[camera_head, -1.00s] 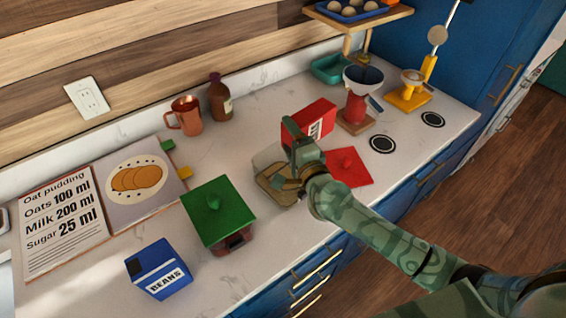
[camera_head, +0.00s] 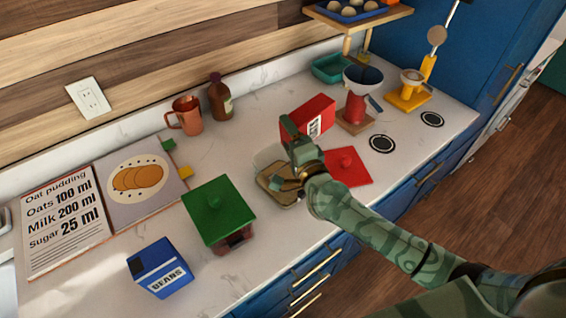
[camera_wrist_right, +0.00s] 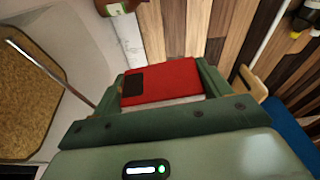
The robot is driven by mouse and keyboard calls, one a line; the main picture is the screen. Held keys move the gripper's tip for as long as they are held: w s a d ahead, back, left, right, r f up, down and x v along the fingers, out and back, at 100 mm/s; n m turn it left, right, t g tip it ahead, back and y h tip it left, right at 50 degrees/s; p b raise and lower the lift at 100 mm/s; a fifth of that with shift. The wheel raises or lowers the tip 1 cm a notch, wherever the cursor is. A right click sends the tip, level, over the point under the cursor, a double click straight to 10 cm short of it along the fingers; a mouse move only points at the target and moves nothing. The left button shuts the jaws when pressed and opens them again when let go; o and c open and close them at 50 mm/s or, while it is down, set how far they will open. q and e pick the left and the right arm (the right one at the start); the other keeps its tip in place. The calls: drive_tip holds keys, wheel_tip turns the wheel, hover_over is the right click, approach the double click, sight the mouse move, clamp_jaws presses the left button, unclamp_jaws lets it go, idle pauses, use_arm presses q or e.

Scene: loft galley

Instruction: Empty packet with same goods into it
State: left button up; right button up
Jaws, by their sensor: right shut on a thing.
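A red packet (camera_head: 308,116) with a white label is held tilted in my right gripper (camera_head: 291,128). In the right wrist view the red packet (camera_wrist_right: 165,80) sits between the two green fingers, which are shut on it. A clear open container (camera_head: 262,160) with brown grainy contents stands below and beside the gripper; its contents (camera_wrist_right: 28,95) also show at the left of the wrist view. The red lid (camera_head: 350,168) lies on the counter to its right. A blue packet marked BEANS (camera_head: 160,266) stands at the front left. My left gripper is out of view.
A container with a green lid (camera_head: 218,212) stands left of the open one. A red grinder (camera_head: 356,104) and yellow scoop stand (camera_head: 408,98) are at right.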

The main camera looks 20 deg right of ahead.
drive_tip(key=shift+r, duration=0.15)
drive_tip(key=shift+s+a+n+t, duration=0.15)
drive_tip(key=shift+a+n+t, duration=0.15)
drive_tip(key=shift+n, duration=0.7)
drive_tip(key=shift+s+a+n+t, duration=0.1)
drive_tip(key=shift+a+n+t, duration=0.15)
drive_tip(key=shift+n, duration=0.75)
idle(2.7)
drive_tip(key=shift+s+a+r+n+y+p, duration=0.1)
drive_tip(key=shift+a+r+n+y+p, duration=0.15)
drive_tip(key=shift+n, duration=0.2)
drive_tip(key=shift+s+a+r+n+y+p, duration=0.15)
drive_tip(key=shift+r+n+p, duration=0.15)
drive_tip(key=shift+n, duration=0.15)
idle(0.8)
drive_tip(key=shift+w+n, duration=0.1)
drive_tip(key=shift+n, duration=0.2)
